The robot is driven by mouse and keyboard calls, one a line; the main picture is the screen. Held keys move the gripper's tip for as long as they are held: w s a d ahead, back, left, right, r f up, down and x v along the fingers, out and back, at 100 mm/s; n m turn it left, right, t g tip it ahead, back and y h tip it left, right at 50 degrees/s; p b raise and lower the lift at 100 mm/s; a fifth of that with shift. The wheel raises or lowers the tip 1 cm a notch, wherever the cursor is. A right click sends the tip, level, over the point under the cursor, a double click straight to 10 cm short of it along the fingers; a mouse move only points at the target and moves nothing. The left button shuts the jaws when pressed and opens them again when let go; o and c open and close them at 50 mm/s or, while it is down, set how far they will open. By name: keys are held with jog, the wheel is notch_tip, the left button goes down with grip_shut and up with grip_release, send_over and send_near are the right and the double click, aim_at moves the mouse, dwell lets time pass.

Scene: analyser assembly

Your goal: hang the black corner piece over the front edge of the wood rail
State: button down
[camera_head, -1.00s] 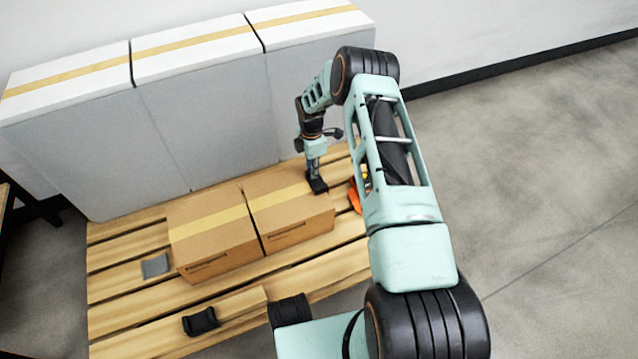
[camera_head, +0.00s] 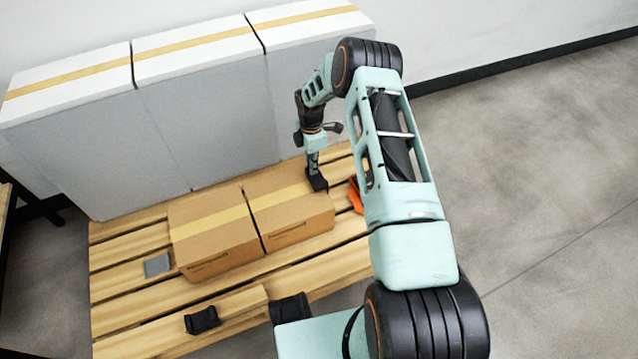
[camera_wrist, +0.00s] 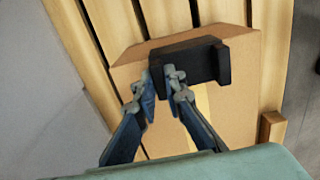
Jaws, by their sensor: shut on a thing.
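My gripper (camera_head: 315,175) is shut on a black corner piece (camera_wrist: 204,60), a dark bracket with raised ends. In the wrist view the fingertips (camera_wrist: 164,82) pinch its near edge, left of its middle. In the head view the held piece (camera_head: 318,184) is small and dark, at the back right of the right cardboard box (camera_head: 300,222). Whether it touches the box is unclear. The wood rail (camera_head: 240,301) appears to be the raised strip at the pallet's front. Two other black pieces are there, one on its front side (camera_head: 202,320) and one at its right end (camera_head: 289,308).
Two taped cardboard boxes stand side by side on the slatted pallet (camera_head: 125,290). Tall grey-white boxes (camera_head: 210,120) form a wall behind. A grey square (camera_head: 157,265) lies left of the boxes. An orange thing (camera_head: 355,196) is partly hidden behind my arm.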

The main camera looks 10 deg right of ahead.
jog(key=shift+r+p, duration=0.55)
jog(key=shift+r, duration=0.55)
jog(key=shift+r, duration=0.2)
